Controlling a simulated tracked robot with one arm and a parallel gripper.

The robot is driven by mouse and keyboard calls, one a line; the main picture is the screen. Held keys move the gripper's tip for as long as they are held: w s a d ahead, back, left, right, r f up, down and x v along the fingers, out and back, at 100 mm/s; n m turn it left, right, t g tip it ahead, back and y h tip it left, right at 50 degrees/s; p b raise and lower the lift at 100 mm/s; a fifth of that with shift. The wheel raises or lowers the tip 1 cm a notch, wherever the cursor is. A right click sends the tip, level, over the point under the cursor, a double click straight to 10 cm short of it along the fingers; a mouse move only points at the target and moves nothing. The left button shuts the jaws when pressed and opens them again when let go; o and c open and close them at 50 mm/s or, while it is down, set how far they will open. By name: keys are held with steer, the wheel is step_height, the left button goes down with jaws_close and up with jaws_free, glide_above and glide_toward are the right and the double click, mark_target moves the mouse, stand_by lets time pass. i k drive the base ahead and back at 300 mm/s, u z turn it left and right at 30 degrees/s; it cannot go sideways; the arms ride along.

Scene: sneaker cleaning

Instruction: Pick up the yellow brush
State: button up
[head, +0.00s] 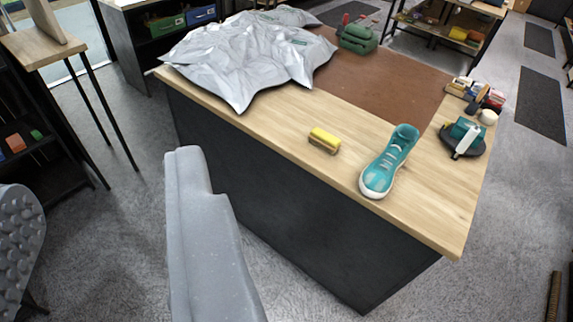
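The yellow brush (325,138) lies on the wooden worktop (270,125), near its front edge. It has a yellow top and a tan lower part. A teal sneaker (390,160) with a white sole stands to the right of it, apart from it. My gripper (100,178) is in the lower left of the head view, off the table's front side. One grey finger stands at the centre left and a studded pad shows at the left edge. Floor shows between them, so it is open and empty. The brush is well away from the fingers.
A crumpled silver sheet (245,55) covers the table's back left. A brown mat (385,80) lies in the middle, with a green case (359,38) behind. Small items (478,95) and a dark tray (468,148) with a white bottle are at the right. A tall stand (40,48) is at left.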

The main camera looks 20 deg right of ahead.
mark_target(326, 141)
steer(key=u, duration=0.05)
steer(key=i, duration=1.55)
steer(key=z, duration=1)
steer(key=i, duration=0.45)
steer(key=z, duration=0.4)
